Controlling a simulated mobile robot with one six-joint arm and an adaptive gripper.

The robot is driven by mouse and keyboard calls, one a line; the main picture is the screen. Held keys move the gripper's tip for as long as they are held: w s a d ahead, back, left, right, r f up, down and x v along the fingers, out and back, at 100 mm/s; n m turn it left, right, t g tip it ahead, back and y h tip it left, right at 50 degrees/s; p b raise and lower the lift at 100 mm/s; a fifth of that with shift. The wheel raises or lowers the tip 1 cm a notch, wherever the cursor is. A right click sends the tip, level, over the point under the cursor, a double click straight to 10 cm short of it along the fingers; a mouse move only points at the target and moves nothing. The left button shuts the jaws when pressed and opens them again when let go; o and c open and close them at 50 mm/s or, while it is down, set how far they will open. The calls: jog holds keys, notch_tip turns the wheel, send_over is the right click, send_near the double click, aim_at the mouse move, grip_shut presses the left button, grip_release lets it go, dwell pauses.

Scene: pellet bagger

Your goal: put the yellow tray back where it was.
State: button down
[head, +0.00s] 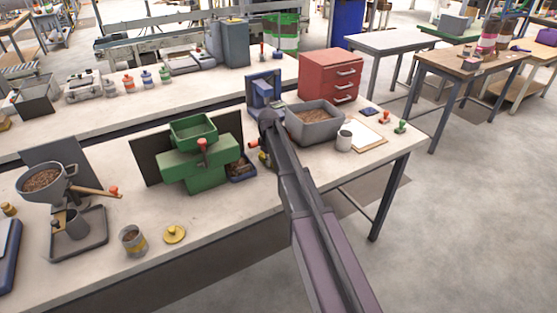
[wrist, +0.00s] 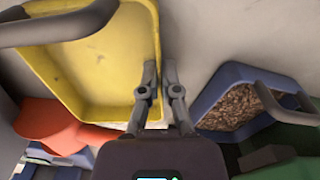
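The yellow tray (wrist: 105,55) fills the left of the wrist view, and it looks empty. In the head view only a small yellow piece of it (head: 263,158) shows beside my arm; the rest is hidden. My gripper (wrist: 159,68) has its two fingers close together on the tray's right wall, one inside and one outside. It looks shut on that wall. In the head view my gripper is mostly hidden behind my own arm. I cannot tell whether the tray rests on the bench or is just above it.
A blue tray of brown pellets (wrist: 235,122) lies close to the right in the wrist view. The green machine (head: 196,165) stands left of my arm, a grey pellet bin (head: 318,132) to the right. A cup (head: 344,142) and clipboard (head: 368,136) stand further right.

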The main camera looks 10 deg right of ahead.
jog(key=shift+r, duration=0.2)
dwell(0.3)
notch_tip(320, 180, up, 3)
jog(key=p, duration=0.3)
jog(key=shift+f, duration=0.15)
jog(key=s, duration=0.5)
jog(key=s+d+r+p, duration=0.1)
jog(key=s, duration=0.4)
jog(key=s+r+p, duration=0.1)
jog(key=s, duration=0.5)
jog(key=shift+d, duration=0.2)
jog(key=shift+d, duration=0.1)
